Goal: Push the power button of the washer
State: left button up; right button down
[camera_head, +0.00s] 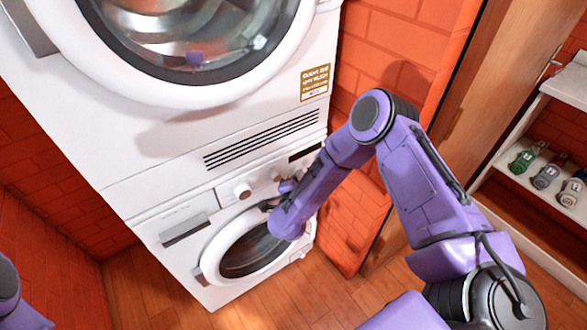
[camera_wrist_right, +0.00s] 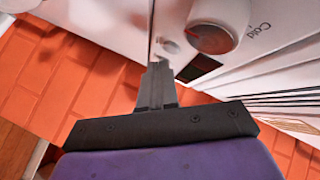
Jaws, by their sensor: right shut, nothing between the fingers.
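The washer (camera_head: 150,228) is the lower white front-loader, with a round door (camera_head: 214,255) and a control panel along its top. A round knob (camera_head: 242,190) sits on the panel, left of my right gripper. In the right wrist view my right gripper (camera_wrist_right: 158,68) is shut and empty, its tips close to the white panel. A small pale button (camera_wrist_right: 169,45) lies just beyond the tips; I cannot tell whether they touch it or whether it is the power button. A larger knob (camera_wrist_right: 216,28) beside a "Cold" label is to the right. My left gripper is out of view.
A second white front-loader (camera_head: 150,150) is stacked above the washer. Brick walls (camera_head: 400,45) stand close on both sides. A wooden door (camera_head: 500,80) and a shelf (camera_head: 535,185) with small bottles are at the right. Wooden floor (camera_head: 150,300) lies in front.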

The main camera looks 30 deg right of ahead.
jog(key=shift+s, duration=0.1)
jog(key=s+p, duration=0.2)
jog(key=s, duration=0.4)
jog(key=shift+d, duration=0.25)
